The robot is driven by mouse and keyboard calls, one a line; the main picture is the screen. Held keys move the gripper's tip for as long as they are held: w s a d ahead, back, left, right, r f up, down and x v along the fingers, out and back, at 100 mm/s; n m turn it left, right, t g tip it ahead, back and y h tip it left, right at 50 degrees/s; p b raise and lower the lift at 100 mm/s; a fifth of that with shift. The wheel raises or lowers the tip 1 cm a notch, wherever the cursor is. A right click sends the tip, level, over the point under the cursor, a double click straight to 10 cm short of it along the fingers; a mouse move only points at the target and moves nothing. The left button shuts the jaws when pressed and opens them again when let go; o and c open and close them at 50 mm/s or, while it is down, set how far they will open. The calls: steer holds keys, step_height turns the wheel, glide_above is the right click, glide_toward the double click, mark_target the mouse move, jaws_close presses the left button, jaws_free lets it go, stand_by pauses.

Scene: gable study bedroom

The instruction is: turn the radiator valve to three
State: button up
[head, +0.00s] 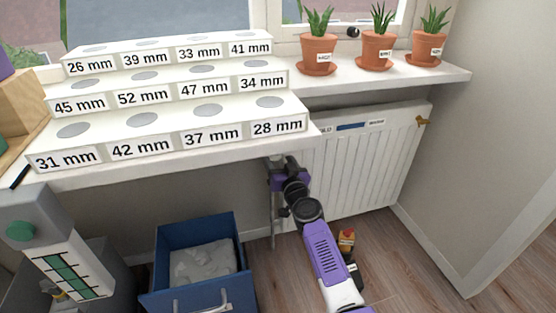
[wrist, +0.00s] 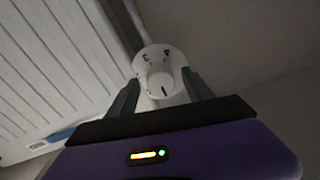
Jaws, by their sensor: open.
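The radiator valve is a round white knob (wrist: 160,66) with dark numerals on its rim and a short dark mark on its near side. In the wrist view my gripper (wrist: 160,90) is open, with one dark finger at each side of the knob. I cannot tell whether the fingers touch it. In the head view my gripper (head: 278,172) is below the sill at the left end of the white radiator (head: 365,165), and the knob is mostly hidden there.
The window sill (head: 395,76) overhangs the valve. A white stepped stand (head: 185,115) with millimetre labels and several potted plants (head: 318,50) stand on it. A blue bin (head: 165,270) is on the floor to the left. A small red and yellow object (head: 347,238) lies near my arm.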

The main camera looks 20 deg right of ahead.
jaws_close()
